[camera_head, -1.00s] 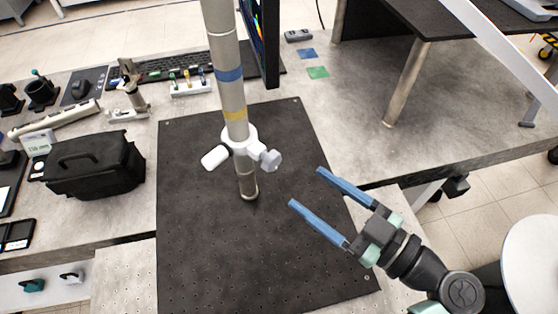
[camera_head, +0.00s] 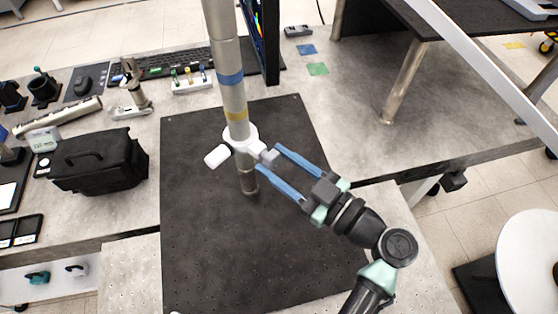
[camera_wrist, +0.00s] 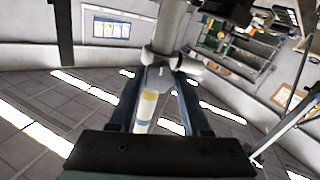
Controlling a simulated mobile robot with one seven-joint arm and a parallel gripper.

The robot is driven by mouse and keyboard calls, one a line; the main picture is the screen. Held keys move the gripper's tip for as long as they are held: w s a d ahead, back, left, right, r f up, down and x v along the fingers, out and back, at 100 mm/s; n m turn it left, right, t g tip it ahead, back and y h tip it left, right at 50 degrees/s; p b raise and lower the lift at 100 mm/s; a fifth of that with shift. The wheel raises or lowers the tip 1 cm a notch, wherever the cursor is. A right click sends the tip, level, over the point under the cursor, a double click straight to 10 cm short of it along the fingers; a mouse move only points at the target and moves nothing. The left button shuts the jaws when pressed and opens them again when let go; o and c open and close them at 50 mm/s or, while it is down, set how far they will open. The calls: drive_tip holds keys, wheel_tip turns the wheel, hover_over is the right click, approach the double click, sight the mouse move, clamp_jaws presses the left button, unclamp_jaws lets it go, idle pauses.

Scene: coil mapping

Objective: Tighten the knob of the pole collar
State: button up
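The grey pole (camera_head: 227,50) stands upright on the black perforated board (camera_head: 210,240), with a blue and a yellow band. The white pole collar (camera_head: 240,138) is around the pole below the yellow band. The collar's pale grey knob (camera_head: 269,157) sticks out to the right, and a white cylindrical handle (camera_head: 217,156) to the left. My gripper (camera_head: 267,158) is open, its two blue fingers reaching to either side of the knob. In the wrist view the knob (camera_wrist: 159,76) shows between the fingertips, with the collar (camera_wrist: 157,57) just beyond. I cannot tell whether either finger touches it.
A black case (camera_head: 98,160) stands left of the board. A monitor edge (camera_head: 263,40) and a keyboard (camera_head: 180,65) are behind the pole. A dark table (camera_head: 440,20) stands at the back right. The board's front is clear.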

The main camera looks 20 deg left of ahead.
clamp_jaws()
drive_tip(key=shift+m, duration=0.3)
drive_tip(key=m, duration=0.4)
drive_tip(key=shift+m+b, duration=0.3)
drive_tip(key=m+p, duration=0.1)
drive_tip(key=m, duration=0.4)
drive_tip(key=shift+r+m, duration=0.1)
drive_tip(key=shift+m, duration=0.2)
drive_tip(key=m+p, duration=0.3)
drive_tip(key=m, duration=0.3)
drive_tip(key=shift+p, duration=0.35)
drive_tip(key=m+p, duration=0.2)
drive_tip(key=m, duration=0.2)
drive_tip(key=shift+w+m+p, duration=0.1)
drive_tip(key=shift+m+p, duration=0.95)
drive_tip(key=shift+m, duration=0.55)
